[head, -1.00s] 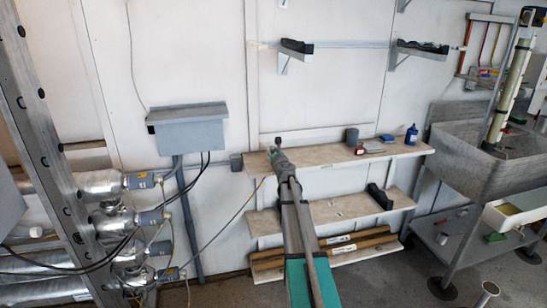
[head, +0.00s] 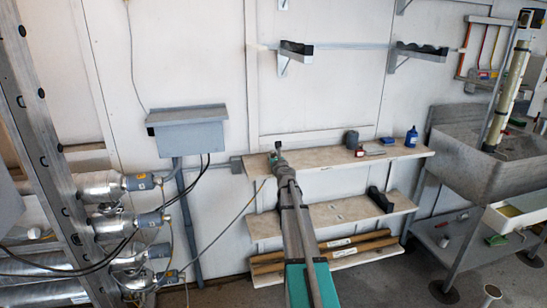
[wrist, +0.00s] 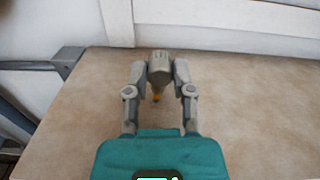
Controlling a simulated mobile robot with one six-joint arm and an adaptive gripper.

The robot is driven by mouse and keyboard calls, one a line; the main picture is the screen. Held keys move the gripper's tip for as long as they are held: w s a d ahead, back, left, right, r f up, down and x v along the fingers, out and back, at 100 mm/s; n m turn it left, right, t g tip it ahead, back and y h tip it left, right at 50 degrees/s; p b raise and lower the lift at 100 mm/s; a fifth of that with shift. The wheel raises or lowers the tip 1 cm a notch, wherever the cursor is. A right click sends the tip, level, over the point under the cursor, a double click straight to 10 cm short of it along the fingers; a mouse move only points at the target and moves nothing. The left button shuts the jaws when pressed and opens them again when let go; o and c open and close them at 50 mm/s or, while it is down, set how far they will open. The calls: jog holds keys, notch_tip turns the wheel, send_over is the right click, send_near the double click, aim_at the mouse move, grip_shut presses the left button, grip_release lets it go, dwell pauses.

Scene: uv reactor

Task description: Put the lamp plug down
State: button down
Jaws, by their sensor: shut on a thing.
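The lamp plug (wrist: 160,66) is a grey, ribbed piece with a small orange-yellow part on its near side. My gripper (wrist: 161,78) is shut on it, one finger on each side. Both are over the left part of the tan top shelf (wrist: 75,125). In the head view my gripper (head: 275,158) is at the shelf's left end, with the dark tip of the plug (head: 278,145) just beyond it. I cannot tell whether the plug touches the shelf. The fingers hide part of its sides.
A dark grey cup (head: 352,139), a red item (head: 360,152) and a blue bottle (head: 411,137) stand on the shelf's right half. The shelf's middle is clear. A white wall rail (wrist: 230,42) runs behind.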

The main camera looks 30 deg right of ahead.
jog(key=shift+s, duration=0.1)
jog(key=shift+c, duration=2.4)
grip_release()
jog(key=shift+s+a+f, duration=0.1)
jog(key=shift+a, duration=0.05)
jog(key=shift+r+p, duration=0.2)
jog(key=shift+p, duration=0.1)
jog(key=shift+r+p, duration=0.25)
jog(key=shift+p, duration=0.05)
jog(key=shift+s+r, duration=0.1)
jog(key=shift+r, duration=0.05)
jog(key=v, duration=1.1)
jog(key=shift+s, duration=0.15)
jog(key=shift+a, duration=0.1)
